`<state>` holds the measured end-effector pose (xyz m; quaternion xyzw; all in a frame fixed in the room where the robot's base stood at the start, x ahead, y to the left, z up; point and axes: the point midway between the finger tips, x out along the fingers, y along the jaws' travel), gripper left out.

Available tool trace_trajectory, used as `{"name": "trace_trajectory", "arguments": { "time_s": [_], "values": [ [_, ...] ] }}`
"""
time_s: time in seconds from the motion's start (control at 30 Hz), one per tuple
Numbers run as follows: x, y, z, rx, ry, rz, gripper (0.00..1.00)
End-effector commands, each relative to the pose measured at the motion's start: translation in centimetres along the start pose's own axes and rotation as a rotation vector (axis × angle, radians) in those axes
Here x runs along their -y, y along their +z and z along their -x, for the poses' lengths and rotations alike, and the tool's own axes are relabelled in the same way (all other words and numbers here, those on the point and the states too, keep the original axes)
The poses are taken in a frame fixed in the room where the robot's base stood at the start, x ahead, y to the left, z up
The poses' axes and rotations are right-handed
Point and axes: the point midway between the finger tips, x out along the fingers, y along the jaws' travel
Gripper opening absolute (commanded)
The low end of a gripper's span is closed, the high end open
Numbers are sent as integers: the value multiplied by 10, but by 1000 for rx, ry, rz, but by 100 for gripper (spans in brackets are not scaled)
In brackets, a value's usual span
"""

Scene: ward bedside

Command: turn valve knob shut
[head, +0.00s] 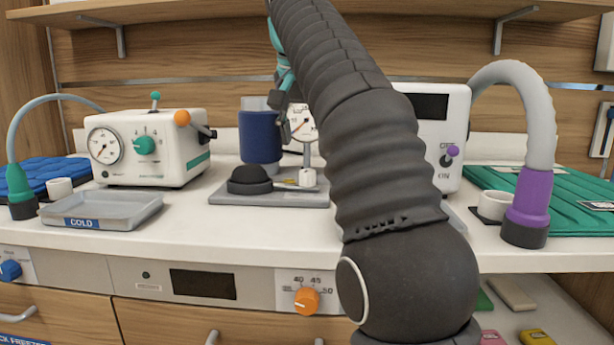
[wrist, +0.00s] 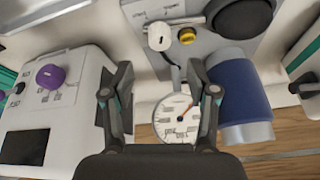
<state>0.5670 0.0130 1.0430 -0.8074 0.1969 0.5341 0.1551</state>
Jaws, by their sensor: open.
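A grey bench unit (head: 228,191) carries a blue cylinder (head: 262,138), a pressure gauge (head: 301,124) and a small white knob (head: 307,177). In the wrist view the white knob (wrist: 160,37) lies beyond my fingertips, with a dark mark on its face. The gauge dial (wrist: 178,118) shows between the fingers, and the blue cylinder (wrist: 245,98) is beside the right finger. My gripper (wrist: 160,75) is open and empty, apart from the knob. In the head view it is partly hidden by my arm. Which knob is the valve knob is not certain.
A white box (head: 155,148) with a green knob (head: 144,145) stands left, behind a grey tray (head: 104,210). A purple knob (head: 452,151) is on the right device. A black dome (head: 249,180) sits beside the cylinder. A shelf (head: 180,11) runs overhead.

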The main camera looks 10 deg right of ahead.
Motion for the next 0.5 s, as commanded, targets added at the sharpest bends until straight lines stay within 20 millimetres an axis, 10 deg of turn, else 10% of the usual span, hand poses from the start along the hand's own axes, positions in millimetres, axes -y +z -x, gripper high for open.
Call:
{"name": "trace_trajectory", "arguments": {
  "time_s": [0.5],
  "values": [
    [0, 1, -78, 0, 0, 1, 58]
  ]
}}
